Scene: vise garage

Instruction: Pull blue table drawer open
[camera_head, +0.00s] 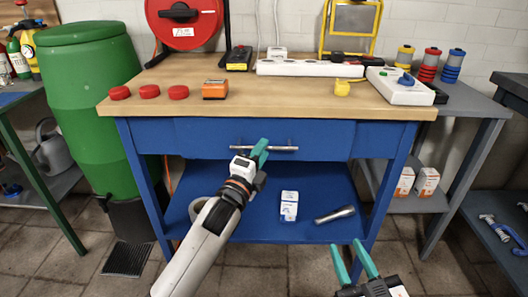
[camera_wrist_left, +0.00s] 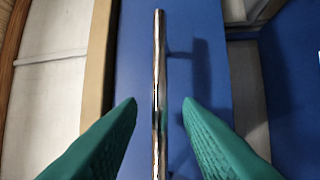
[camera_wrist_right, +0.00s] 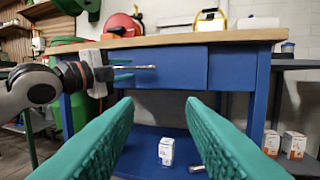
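The blue table drawer (camera_head: 210,134) sits under the wooden top, its front flush with the frame as far as I can see. Its metal bar handle (camera_head: 280,148) runs along the front. The drawer front (camera_wrist_left: 205,60) lies behind the bar. My right gripper (camera_head: 356,262) is open and empty, low in front of the table's right side.
The wooden tabletop (camera_head: 280,95) holds red discs, an orange box (camera_head: 215,89) and a power strip. The lower blue shelf (camera_head: 260,222) holds a white box (camera_head: 289,205) and a flashlight (camera_head: 335,214). A green barrel (camera_head: 90,110) stands at left. Floor in front is clear.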

